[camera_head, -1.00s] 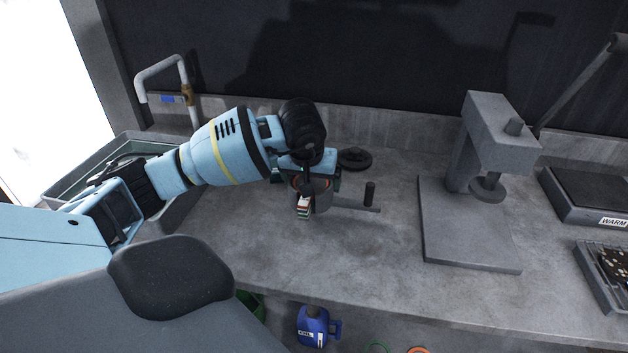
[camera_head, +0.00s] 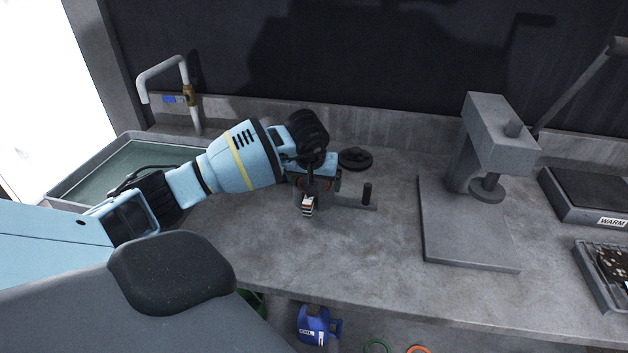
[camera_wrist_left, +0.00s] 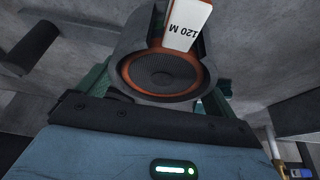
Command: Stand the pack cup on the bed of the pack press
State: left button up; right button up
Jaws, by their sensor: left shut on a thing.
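The pack cup, a grey cylinder (camera_head: 326,197), is at my left gripper (camera_head: 314,186). In the left wrist view the cup (camera_wrist_left: 136,42) shows an orange ring around a dark mesh disc (camera_wrist_left: 163,73), with a white and orange tag marked 120 M (camera_wrist_left: 188,22). The greenish fingers (camera_wrist_left: 163,90) are shut on the cup from both sides. Whether its base touches the bench is hidden. The grey pack press (camera_head: 490,125) stands to the right, with a ram over its flat bed (camera_head: 450,235). The bed is empty. My right gripper is not in view.
A bar with an upright black knob (camera_head: 367,193) lies just right of the cup; I cannot tell if they join. A black round piece (camera_head: 355,158) lies behind. The bench (camera_head: 340,260) is clear up to the press. A WARM-labelled plate (camera_head: 590,195) stands farther right.

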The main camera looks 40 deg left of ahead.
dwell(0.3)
pick_arm(q)
jog(key=o, duration=0.9)
jog(key=shift+f, duration=0.15)
jog(key=shift+s+d+r, duration=0.1)
jog(key=shift+r, duration=0.5)
jog(key=v, duration=1.1)
